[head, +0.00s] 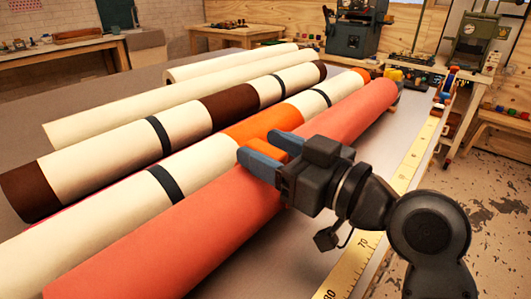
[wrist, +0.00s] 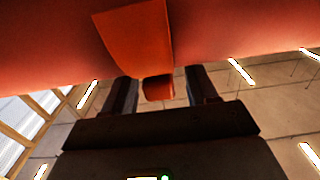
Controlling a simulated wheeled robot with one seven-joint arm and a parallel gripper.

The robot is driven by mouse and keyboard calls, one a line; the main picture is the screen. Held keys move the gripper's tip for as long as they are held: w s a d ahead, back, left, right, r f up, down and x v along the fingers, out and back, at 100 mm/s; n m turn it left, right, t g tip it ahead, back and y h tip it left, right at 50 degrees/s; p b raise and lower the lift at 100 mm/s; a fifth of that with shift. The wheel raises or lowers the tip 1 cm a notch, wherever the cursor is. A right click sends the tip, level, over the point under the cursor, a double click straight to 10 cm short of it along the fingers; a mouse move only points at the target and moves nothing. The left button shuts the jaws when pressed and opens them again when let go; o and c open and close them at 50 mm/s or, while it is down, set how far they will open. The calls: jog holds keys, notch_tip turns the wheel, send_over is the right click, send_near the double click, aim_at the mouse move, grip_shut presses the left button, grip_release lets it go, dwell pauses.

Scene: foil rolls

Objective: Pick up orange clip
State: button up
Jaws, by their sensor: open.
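The orange clip (wrist: 132,40) sits on the red roll (wrist: 230,25) in the wrist view, with a small tab hanging down from it. In the head view, an orange piece that looks like this clip (head: 284,142) shows between my fingers, mostly hidden by them. My gripper (head: 262,151) is open over the near red roll (head: 190,225). In the wrist view its two fingers (wrist: 160,84) stand one on each side of the tab, apart from it as far as I can tell.
Cream rolls with brown, orange and dark bands (head: 100,215) lie alongside on the table. A yellow measuring strip (head: 372,240) runs along the table's right edge. A bench with machines (head: 355,35) stands behind. The table strip right of the red roll is mostly clear.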

jog(key=shift+w+a, duration=0.25)
jog(key=shift+a, duration=0.1)
jog(key=c, duration=1)
jog(key=shift+c, duration=0.2)
